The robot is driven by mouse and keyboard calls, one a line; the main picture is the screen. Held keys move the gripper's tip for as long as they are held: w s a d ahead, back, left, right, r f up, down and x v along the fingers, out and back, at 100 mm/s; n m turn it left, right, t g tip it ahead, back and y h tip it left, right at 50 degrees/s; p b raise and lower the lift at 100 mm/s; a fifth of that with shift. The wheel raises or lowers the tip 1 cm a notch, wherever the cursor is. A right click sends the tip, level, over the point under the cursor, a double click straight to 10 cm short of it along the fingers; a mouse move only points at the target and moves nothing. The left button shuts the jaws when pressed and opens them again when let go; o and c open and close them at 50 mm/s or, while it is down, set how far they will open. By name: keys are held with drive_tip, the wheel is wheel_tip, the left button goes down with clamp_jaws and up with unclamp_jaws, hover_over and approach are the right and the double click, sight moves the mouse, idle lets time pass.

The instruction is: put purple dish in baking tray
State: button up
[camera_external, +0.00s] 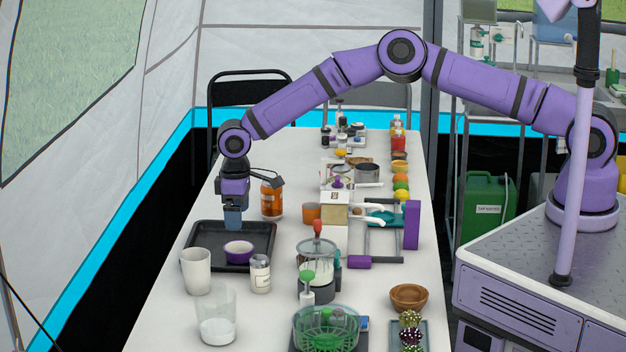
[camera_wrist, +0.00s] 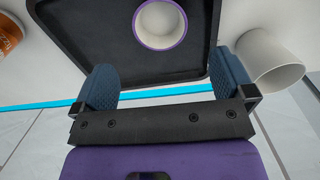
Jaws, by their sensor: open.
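The purple dish (camera_external: 238,251) is a small round bowl with a white inside. It sits inside the black baking tray (camera_external: 204,229), toward the tray's near right side in the external view. The wrist view shows the dish (camera_wrist: 160,24) upright on the tray floor (camera_wrist: 100,40), apart from my fingers. My gripper (camera_external: 233,222) hangs pointing down over the tray, behind the dish in the external view. In the wrist view its two blue fingers (camera_wrist: 168,88) are wide apart with nothing between them.
A white cup (camera_external: 196,272) and a small jar (camera_external: 260,274) stand close by the tray's near side. An orange jar (camera_external: 272,199) stands to its right at the back. A clear glass (camera_external: 216,318) is nearer. Utensils and food crowd the table's right half.

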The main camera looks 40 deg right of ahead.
drive_tip(key=shift+r, duration=1.55)
drive_tip(key=s+d+r+m+t, duration=0.1)
drive_tip(key=s+d+r, duration=0.1)
drive_tip(key=d+r, duration=1)
drive_tip(key=s+d+r+m+t, duration=0.1)
drive_tip(key=d+r, duration=0.7)
drive_tip(key=r, duration=0.8)
drive_tip(key=s+d+r+m+t, duration=0.1)
drive_tip(key=s+d+r, duration=0.5)
drive_tip(key=d, duration=0.2)
drive_tip(key=s+d+r+m, duration=0.1)
drive_tip(key=s+d+r, duration=0.4)
drive_tip(key=s+d, duration=0.15)
drive_tip(key=s+d+m, duration=0.1)
drive_tip(key=s+d, duration=0.4)
drive_tip(key=s, duration=0.4)
drive_tip(key=s+d+f+m+t, duration=0.1)
drive_tip(key=s+d+m, duration=0.1)
drive_tip(key=s+d, duration=0.4)
drive_tip(key=s+d+m+t, duration=0.1)
drive_tip(key=s+d+m, duration=0.1)
drive_tip(key=s+d, duration=0.4)
drive_tip(key=s, duration=0.5)
drive_tip(key=shift+s+f, duration=0.15)
drive_tip(key=shift+s, duration=0.15)
